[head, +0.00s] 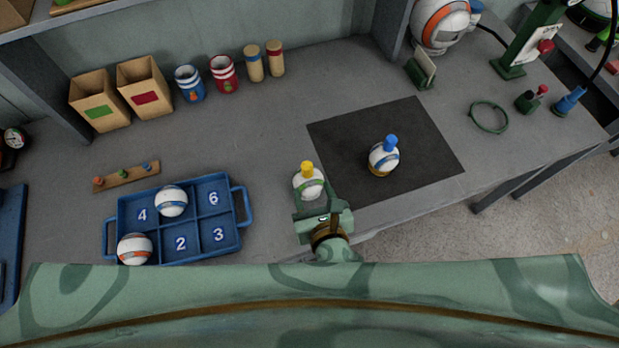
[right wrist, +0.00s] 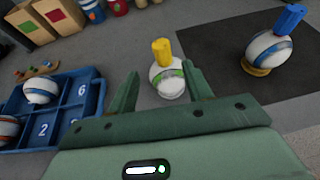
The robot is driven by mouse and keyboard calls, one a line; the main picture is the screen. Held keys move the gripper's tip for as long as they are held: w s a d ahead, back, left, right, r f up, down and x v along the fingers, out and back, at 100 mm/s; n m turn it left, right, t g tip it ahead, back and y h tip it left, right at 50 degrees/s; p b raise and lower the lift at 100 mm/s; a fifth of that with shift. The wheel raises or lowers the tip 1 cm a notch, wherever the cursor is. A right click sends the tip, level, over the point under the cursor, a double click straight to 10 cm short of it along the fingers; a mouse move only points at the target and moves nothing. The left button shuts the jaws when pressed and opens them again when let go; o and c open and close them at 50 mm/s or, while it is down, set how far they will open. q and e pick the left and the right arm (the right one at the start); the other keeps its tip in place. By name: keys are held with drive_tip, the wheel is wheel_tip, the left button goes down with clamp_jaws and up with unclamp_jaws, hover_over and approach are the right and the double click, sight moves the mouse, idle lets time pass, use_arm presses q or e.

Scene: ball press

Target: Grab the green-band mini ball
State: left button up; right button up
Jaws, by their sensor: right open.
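The green-band mini ball (head: 308,181) is white with a green stripe and a yellow cap on top. It sits on the grey bench, just left of the dark mat. It also shows in the right wrist view (right wrist: 167,82), framed between the two fingers. My right gripper (head: 315,198) is open, with its fingers at the near side of the ball. The fingers hide the ball's lower part in the head view. I cannot tell whether they touch it. My left gripper is not in view.
A blue-band ball (head: 383,158) with a blue cap stands on the dark mat (head: 430,140). A blue numbered tray (head: 243,205) at left holds an orange-band ball (head: 135,249) and a blue-band ball (head: 171,201). Bins and cups line the back. The bench behind the green-band ball is clear.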

sight(309, 175)
drive_tip(key=b+x, duration=0.1)
drive_tip(key=x, duration=0.4)
drive_tip(key=shift+w+a+f, duration=0.1)
drive_tip(key=shift+w+f, duration=0.05)
drive_tip(key=shift+w, duration=0.05)
drive_tip(key=x, duration=0.1)
drive_tip(key=b+x, duration=0.1)
drive_tip(key=x, duration=0.3)
drive_tip(key=shift+d+f, duration=0.25)
drive_tip(key=shift+d, duration=0.05)
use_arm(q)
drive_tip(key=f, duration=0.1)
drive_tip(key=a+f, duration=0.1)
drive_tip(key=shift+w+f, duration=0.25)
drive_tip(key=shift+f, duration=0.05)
use_arm(e)
clamp_jaws()
